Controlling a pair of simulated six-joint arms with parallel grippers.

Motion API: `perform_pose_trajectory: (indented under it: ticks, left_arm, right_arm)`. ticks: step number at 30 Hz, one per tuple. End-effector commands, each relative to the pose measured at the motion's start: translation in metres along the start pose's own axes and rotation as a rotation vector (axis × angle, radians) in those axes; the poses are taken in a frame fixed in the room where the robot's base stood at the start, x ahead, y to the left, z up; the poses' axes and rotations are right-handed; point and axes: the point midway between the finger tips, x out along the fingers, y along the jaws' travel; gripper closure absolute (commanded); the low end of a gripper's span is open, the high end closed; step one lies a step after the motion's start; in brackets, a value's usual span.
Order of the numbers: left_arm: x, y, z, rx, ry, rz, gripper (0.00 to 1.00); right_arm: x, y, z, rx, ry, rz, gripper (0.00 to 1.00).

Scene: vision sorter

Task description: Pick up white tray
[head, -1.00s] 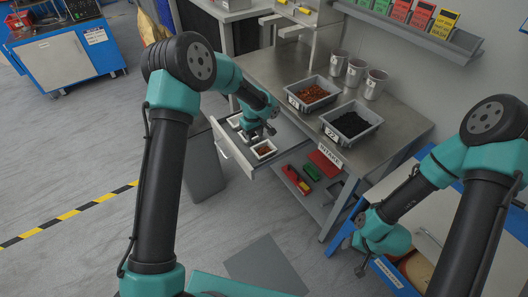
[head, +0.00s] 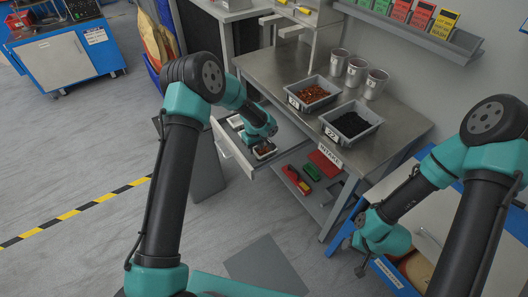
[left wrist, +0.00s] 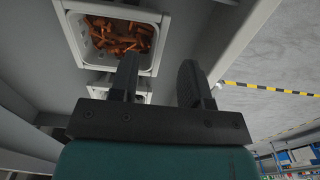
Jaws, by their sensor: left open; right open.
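The open drawer (head: 232,150) under the bench holds small white trays. The nearest white tray (head: 265,157) contains brown pieces and is partly hidden by my left arm. It shows large at the top of the left wrist view (left wrist: 70,48). Another white tray (head: 235,121) lies further back in the drawer. My left gripper (left wrist: 160,80) is open and empty, low over the drawer. One finger overlaps the near edge of the brown-filled tray in the left wrist view; contact cannot be told. My right gripper (head: 358,258) is open and empty, away at the lower right.
On the steel bench (head: 270,70) stand a grey bin of orange-brown pieces (head: 312,92), a grey bin of black pieces (head: 352,124) and metal cups (head: 355,72). Red and green items (head: 298,180) lie on the lower shelf. The floor (head: 90,170) at left is clear.

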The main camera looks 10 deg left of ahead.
Motion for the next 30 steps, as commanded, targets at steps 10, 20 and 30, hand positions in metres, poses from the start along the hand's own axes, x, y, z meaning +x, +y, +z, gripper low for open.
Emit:
perform_pose_trajectory:
  ticks: [10,20,30]
  left_arm:
    - [0.04,0.003,-0.001,0.0,0.0,0.0,0.57]
    - [0.041,0.003,-0.001,0.0,0.0,0.001,0.57]
    - [0.041,0.003,-0.001,0.001,0.0,0.0,0.74]
  right_arm:
    - [0.0,0.0,0.0,0.0,0.0,0.0,0.57]
    - [0.0,0.0,0.0,0.0,0.0,0.0,0.57]
    - [0.0,0.0,0.0,0.0,0.0,0.0,0.57]
